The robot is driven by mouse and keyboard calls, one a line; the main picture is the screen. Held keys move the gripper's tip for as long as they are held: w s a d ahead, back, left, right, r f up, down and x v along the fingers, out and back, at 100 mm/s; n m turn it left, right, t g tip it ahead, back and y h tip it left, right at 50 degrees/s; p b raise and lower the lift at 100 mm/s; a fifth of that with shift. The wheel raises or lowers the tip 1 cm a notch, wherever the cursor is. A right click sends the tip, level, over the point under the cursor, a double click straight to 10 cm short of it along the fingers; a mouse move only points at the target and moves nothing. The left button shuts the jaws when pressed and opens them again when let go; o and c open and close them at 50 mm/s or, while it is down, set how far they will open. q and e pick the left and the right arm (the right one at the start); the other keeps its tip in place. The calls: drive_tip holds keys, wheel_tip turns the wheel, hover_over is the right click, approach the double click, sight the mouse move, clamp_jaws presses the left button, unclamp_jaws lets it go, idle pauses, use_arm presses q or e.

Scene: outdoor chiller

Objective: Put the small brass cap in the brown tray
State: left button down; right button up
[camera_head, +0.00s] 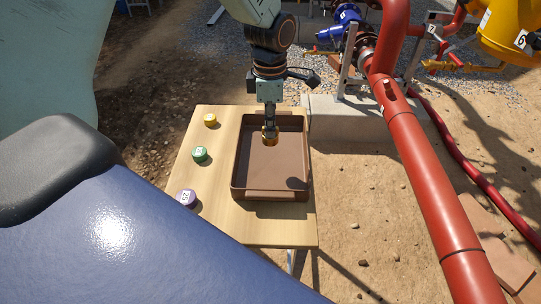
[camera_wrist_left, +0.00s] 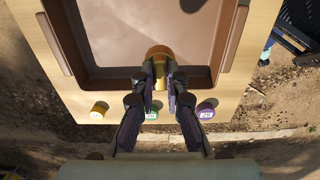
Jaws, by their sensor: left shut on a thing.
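The small brass cap (camera_head: 270,136) is held in my left gripper (camera_head: 270,129), above the far part of the brown tray (camera_head: 236,160). In the left wrist view the cap (camera_wrist_left: 159,56) sits between the fingertips of the left gripper (camera_wrist_left: 160,75), near the tray's edge (camera_wrist_left: 105,74). The gripper is shut on the cap. I cannot tell exactly how high the cap is over the tray floor. The tray looks empty. My right gripper is not in view.
The tray lies on a light wooden table (camera_head: 216,218). A yellow cap (camera_head: 210,119), a green cap (camera_head: 200,154) and a purple cap (camera_head: 186,197) stand left of the tray. A red pipe (camera_head: 425,165) and a concrete block (camera_head: 340,117) are to the right.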

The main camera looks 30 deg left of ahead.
sight(273, 140)
use_arm(q)
drive_tip(key=f, duration=0.4)
drive_tip(key=shift+d+f+b, duration=0.35)
drive_tip(key=shift+w+a+f, duration=0.1)
drive_tip(key=shift+a+f, duration=0.1)
drive_tip(key=shift+f, duration=0.35)
wheel_tip(273, 140, down, 3)
drive_tip(key=shift+b, duration=0.4)
drive_tip(key=shift+d+f, duration=0.15)
drive_tip(key=shift+f, duration=0.1)
drive_tip(key=c, duration=1.6)
unclamp_jaws()
drive_tip(key=shift+o, duration=1.1)
